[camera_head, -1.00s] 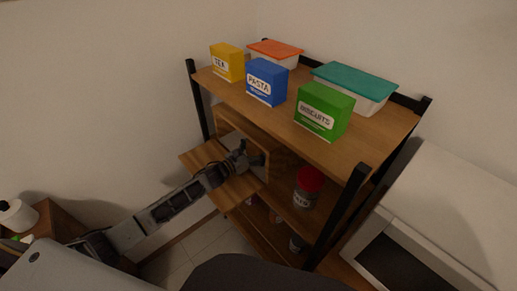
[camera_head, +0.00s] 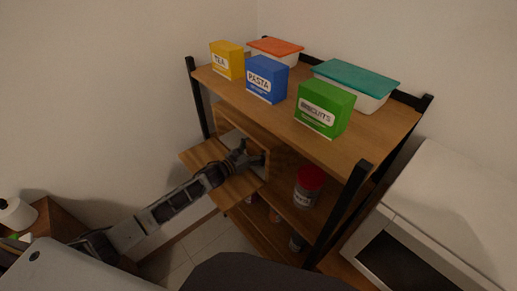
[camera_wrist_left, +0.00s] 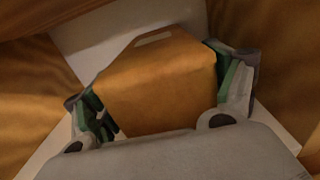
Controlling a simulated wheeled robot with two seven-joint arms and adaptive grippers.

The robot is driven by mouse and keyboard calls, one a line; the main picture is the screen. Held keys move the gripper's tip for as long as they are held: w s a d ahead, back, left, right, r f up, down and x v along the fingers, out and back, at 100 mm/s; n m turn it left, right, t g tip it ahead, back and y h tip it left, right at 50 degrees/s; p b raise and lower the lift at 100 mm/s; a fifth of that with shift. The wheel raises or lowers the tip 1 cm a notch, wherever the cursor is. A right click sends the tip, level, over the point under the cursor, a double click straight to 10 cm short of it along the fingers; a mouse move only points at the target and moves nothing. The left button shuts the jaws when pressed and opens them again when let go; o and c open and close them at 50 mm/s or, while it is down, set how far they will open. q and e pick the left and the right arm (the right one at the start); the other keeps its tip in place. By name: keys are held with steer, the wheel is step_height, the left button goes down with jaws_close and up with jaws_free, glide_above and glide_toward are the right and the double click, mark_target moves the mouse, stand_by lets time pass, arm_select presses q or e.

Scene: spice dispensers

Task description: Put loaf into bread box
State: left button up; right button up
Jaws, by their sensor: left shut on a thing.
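The bread box (camera_head: 262,162) is a wooden box on the shelf below the top board. Its front is open, and a wooden flap (camera_head: 200,153) lies out in front of it. My left gripper (camera_head: 251,156) reaches in at the box's opening. In the left wrist view, my left gripper (camera_wrist_left: 160,100) is shut on the loaf (camera_wrist_left: 155,82), an orange-brown block with a pale strip on top. Brown walls and a pale surface surround the loaf there. In the head view I cannot make out the loaf. My right gripper is not in view.
The top board carries a yellow tea box (camera_head: 227,61), a blue pasta box (camera_head: 266,80), a green biscuits box (camera_head: 324,109) and lidded containers (camera_head: 355,84). A red-lidded jar (camera_head: 308,186) stands right of the bread box. A black shelf post (camera_head: 343,212) rises nearby.

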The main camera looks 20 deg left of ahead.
mark_target(251, 153)
arm_select(q)
steer(key=o, duration=1.4)
steer(key=shift+f, duration=0.15)
steer(key=shift+v, duration=4)
steer(key=shift+f, duration=0.15)
